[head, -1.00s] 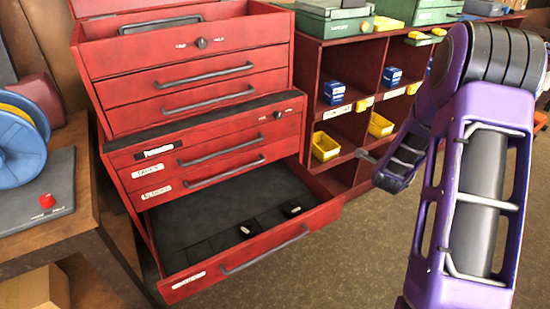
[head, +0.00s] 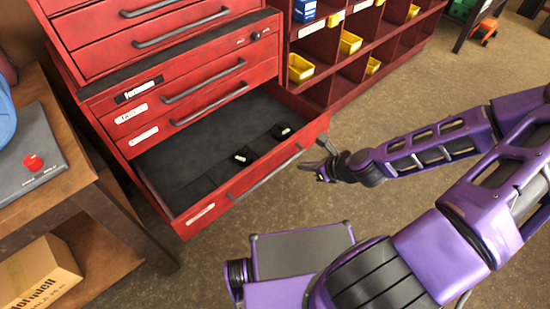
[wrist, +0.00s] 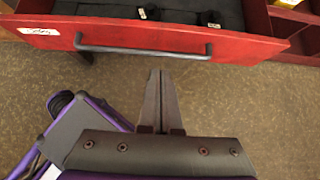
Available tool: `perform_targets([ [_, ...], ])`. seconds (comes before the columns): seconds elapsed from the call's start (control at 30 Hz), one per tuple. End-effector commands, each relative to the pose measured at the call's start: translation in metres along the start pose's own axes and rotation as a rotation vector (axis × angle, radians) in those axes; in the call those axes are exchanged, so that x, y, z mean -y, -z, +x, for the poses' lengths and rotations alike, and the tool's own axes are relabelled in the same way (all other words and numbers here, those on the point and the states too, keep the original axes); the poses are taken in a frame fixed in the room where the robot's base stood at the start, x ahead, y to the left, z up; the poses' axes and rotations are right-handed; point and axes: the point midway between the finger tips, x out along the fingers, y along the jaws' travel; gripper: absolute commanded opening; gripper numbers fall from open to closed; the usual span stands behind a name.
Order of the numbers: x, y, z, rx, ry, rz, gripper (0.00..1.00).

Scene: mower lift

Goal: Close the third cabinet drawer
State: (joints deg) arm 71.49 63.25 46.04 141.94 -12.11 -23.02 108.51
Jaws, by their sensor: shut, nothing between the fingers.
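The red tool cabinet (head: 92,100) stands at the left in the head view. Its bottom drawer (head: 250,195) is pulled far out, showing a dark lining with two small black items inside. The drawers above it are shut. The open drawer's dark bar handle (head: 266,174) runs along its front; the handle also crosses the top of the wrist view (wrist: 145,48). My gripper (head: 318,160) is just in front of the drawer's right end, apart from the front as far as I can tell. In the wrist view my gripper (wrist: 160,72) has its fingers together, empty, just below the handle.
A wooden bench (head: 85,185) with a cardboard box (head: 38,275) under it stands left of the cabinet. A red cubby shelf (head: 330,75) with yellow bins adjoins it on the right. The brown floor (head: 400,110) in front is mostly clear.

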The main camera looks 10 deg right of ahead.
Motion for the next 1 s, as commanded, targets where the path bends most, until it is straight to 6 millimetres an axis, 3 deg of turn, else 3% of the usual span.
perform_targets([
  [0.17,-0.001,0.001,0.023,0.0,-0.002,-0.004,0.0],
  [0.57,0.0,0.001,0.105,-0.001,0.0,-0.006,0.0],
  [0.7,0.0,-0.016,0.115,-0.001,0.001,-0.006,0.0],
  [1.0,0.001,-0.028,0.126,-0.002,0.002,-0.002,0.0],
])
